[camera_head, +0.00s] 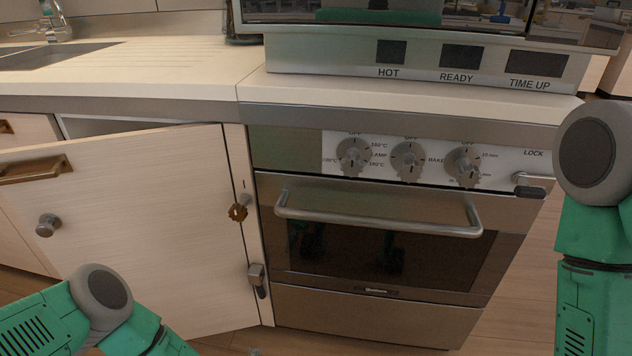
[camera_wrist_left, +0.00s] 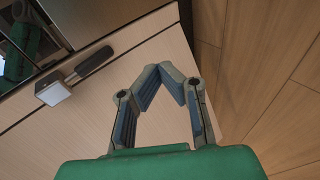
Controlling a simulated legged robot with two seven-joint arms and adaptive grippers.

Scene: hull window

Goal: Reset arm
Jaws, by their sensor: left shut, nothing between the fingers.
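My left arm (camera_head: 100,300) comes in at the lower left of the head view, in front of the cabinet door. Its gripper is not clearly seen there. In the left wrist view my left gripper (camera_wrist_left: 178,74) has its fingertips together with nothing between them, in front of a pale wood panel (camera_wrist_left: 165,120). My right arm (camera_head: 597,200) stands bent at the right edge of the head view. Its gripper is out of view.
The pale cabinet door (camera_head: 130,220) on the left stands ajar, with a gap along its top. The steel oven (camera_head: 380,240) beside it is closed, with a bar handle (camera_head: 380,215) jutting out. A latch (camera_wrist_left: 75,75) shows near the gripper. Wood floor (camera_wrist_left: 265,70) lies to the right.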

